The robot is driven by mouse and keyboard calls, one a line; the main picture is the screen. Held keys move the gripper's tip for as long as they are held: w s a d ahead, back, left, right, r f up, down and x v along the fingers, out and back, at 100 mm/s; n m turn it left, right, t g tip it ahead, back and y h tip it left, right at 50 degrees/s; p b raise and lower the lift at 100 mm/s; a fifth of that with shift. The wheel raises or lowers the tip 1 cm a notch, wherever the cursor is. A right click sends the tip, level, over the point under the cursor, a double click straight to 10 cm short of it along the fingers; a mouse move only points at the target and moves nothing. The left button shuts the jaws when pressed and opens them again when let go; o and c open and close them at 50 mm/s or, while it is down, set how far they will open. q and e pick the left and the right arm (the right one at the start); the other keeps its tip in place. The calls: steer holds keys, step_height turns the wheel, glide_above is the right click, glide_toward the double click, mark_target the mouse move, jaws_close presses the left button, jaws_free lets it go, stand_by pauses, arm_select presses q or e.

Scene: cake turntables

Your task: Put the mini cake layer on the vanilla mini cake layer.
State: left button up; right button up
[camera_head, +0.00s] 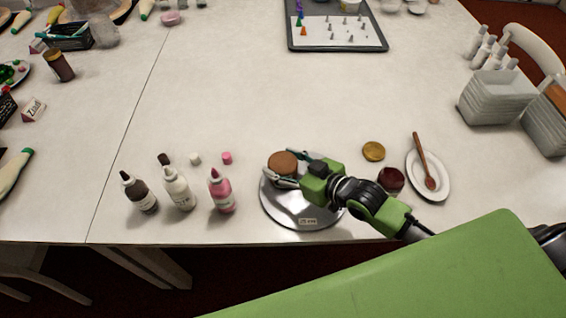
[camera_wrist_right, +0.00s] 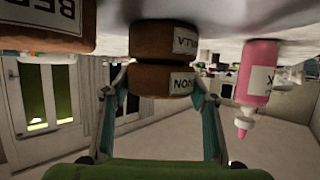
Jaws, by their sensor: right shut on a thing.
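My right gripper (camera_head: 286,171) is over the silver turntable (camera_head: 285,208), shut on a brown round mini cake layer (camera_head: 283,160). In the right wrist view, which is upside down, the held layer (camera_wrist_right: 150,80) sits between the two fingers of the gripper (camera_wrist_right: 160,108). A second brown layer (camera_wrist_right: 152,38) with a partly readable label, apparently the vanilla mini cake layer, stands under it on the turntable. The two are lined up closely, with a dark seam between them; I cannot tell whether they touch. The head view hides the lower layer. My left gripper is not in view.
Dark, white and pink bottles (camera_head: 222,191) stand left of the turntable. A yellow disc (camera_head: 373,151), a dark red round piece (camera_head: 391,179) and a white plate (camera_head: 440,187) with a wooden spoon lie to the right. The table's middle is clear behind the turntable.

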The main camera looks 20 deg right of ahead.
steer(key=shift+f, duration=0.2)
steer(key=o, duration=1.1)
steer(key=v, duration=1.2)
